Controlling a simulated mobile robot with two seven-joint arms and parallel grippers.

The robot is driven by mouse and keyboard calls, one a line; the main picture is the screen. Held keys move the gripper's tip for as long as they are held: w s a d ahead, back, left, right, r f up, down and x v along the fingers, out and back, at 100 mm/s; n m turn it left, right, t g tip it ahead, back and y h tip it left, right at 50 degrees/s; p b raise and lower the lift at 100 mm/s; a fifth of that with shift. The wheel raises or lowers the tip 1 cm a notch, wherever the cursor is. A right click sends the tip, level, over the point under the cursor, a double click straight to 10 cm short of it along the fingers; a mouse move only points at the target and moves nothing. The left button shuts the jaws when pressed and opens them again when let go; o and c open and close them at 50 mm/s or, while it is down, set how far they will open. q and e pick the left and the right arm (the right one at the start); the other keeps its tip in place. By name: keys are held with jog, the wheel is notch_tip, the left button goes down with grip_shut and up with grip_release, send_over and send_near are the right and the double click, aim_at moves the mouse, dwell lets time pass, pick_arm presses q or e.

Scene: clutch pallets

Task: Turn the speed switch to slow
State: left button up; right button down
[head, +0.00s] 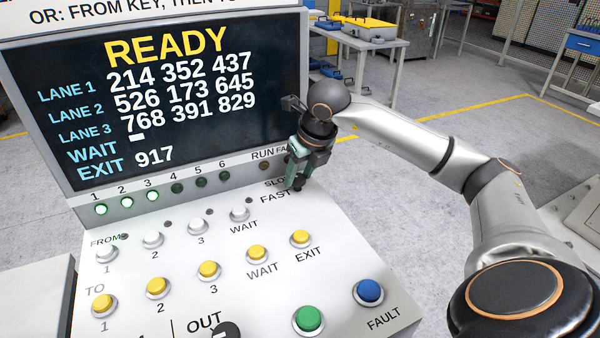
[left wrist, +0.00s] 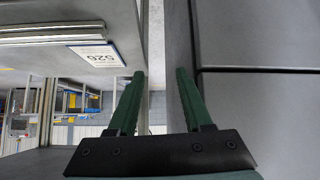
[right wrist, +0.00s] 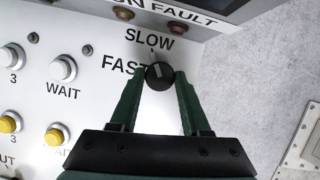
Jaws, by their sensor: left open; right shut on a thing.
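The speed switch is a small round black knob (right wrist: 159,76) beside the printed words SLOW (right wrist: 149,38) and FAST (right wrist: 120,64) in the right wrist view. A pale line shows on its top; I cannot surely tell which word it points to. My right gripper (right wrist: 159,85) is shut on the knob, one green finger on each side. My left gripper (left wrist: 160,78) is open and empty in the left wrist view, away from the panel.
The sloped console panel (head: 190,290) holds white, yellow, green and blue buttons close to the switch. The screen (head: 170,100) stands behind and reads READY. Grey floor (head: 400,250) lies to the right. A grey surface edge runs beside the left gripper.

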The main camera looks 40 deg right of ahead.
dwell(0.4)
jog(key=shift+c, duration=1.9)
grip_release()
jog(key=shift+r, duration=0.15)
jog(key=v, duration=1.2)
jog(key=shift+s, duration=0.15)
jog(key=shift+a, duration=0.15)
